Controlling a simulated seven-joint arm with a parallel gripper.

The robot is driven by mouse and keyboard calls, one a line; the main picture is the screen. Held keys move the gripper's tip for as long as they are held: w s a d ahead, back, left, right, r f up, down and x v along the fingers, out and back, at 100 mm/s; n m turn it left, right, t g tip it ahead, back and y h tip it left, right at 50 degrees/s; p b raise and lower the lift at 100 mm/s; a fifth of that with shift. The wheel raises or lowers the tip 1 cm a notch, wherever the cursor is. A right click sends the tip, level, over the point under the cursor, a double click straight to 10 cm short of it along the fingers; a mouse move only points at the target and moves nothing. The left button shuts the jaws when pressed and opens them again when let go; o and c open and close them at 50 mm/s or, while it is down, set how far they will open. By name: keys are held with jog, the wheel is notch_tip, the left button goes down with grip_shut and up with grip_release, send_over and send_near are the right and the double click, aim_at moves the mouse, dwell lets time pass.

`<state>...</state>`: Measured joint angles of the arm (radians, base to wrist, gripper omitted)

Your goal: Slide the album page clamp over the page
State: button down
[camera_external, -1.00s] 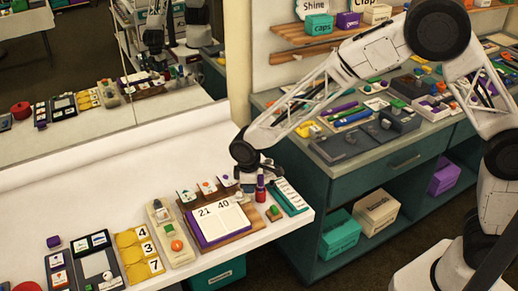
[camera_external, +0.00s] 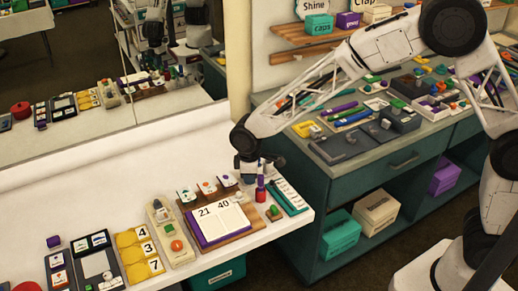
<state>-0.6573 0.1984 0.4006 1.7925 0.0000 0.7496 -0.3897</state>
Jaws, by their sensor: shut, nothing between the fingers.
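The album (camera_external: 222,221) lies open, with a purple cover and cream pages marked 21 and 40, on a wooden board (camera_external: 246,238) near the right end of the white counter. A small upright piece with a red body and purple top (camera_external: 260,190) stands at the board's right side; I cannot tell whether it belongs to the page clamp. My gripper (camera_external: 249,181) points down just behind and left of this piece, above the back right of the album. It is shut and holds nothing. Its fingertips are small and partly hidden, so contact cannot be told.
A small green block on a wooden base (camera_external: 274,213) and a teal tray (camera_external: 287,196) lie to the right, near the counter's edge. Picture cards (camera_external: 207,188) stand behind the album. A beige panel (camera_external: 170,233) and yellow number tiles (camera_external: 139,252) are to its left.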

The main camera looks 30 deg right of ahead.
jog(key=shift+r, duration=0.6)
jog(key=shift+d, duration=0.1)
jog(key=s+d+r+m, duration=0.2)
jog(key=d+r, duration=0.4)
jog(key=d, duration=0.3)
jog(key=s+d+r+m+t, duration=0.1)
jog(key=s+d+r+m, duration=0.15)
jog(key=d+r, duration=0.4)
jog(key=s+d+r+m, duration=0.15)
jog(key=d+r, duration=0.35)
jog(key=d, duration=0.6)
jog(key=s+d+r+m, duration=0.2)
jog(key=s+d+m, duration=0.1)
jog(key=s+d, duration=0.7)
jog(key=s+d+r+m+t, duration=0.1)
jog(key=s+d+r+m, duration=0.1)
jog(key=s+d, duration=0.8)
jog(key=s+m, duration=0.1)
jog(key=s, duration=0.3)
jog(key=shift+s+r+t, duration=0.3)
